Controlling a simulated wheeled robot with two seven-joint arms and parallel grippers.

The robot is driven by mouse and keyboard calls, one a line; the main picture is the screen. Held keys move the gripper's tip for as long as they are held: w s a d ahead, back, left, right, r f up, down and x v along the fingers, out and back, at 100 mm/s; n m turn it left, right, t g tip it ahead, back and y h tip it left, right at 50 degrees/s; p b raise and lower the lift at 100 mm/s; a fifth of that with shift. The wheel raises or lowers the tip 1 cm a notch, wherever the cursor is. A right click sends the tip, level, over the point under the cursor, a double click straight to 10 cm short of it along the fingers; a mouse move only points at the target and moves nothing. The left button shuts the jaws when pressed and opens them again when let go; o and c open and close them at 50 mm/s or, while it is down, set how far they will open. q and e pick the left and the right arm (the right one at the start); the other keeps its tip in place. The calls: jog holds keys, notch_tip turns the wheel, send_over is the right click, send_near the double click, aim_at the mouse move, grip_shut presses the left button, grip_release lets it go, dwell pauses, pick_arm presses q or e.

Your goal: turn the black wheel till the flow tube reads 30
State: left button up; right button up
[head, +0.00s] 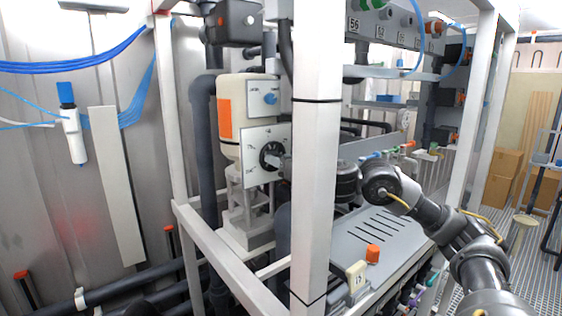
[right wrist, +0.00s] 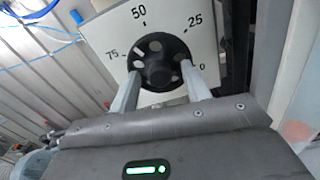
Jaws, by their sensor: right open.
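The black wheel (head: 270,155) sits on a white dial plate (head: 251,170) on the front of the cream pump unit. In the right wrist view the wheel (right wrist: 150,47) has spokes and a hub, and the plate (right wrist: 113,27) reads 0, 25, 50 and 75. My right gripper (right wrist: 160,72) is open, with one finger on each side of the wheel's lower part; I cannot tell whether they touch it. In the head view a white post hides most of this gripper. I cannot make out a flow tube or its reading. My left gripper is not in view.
The white frame post (head: 317,150) stands between the head camera and my right gripper. A lower frame rail (head: 225,255) crosses in front of the pump. Dark pipes (head: 203,150) run beside the pump.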

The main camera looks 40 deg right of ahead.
jog(key=s+b, duration=0.4)
jog(key=s, duration=0.6)
jog(key=shift+s, duration=0.4)
jog(key=shift+a, duration=0.1)
jog(key=shift+w+a+f, duration=0.1)
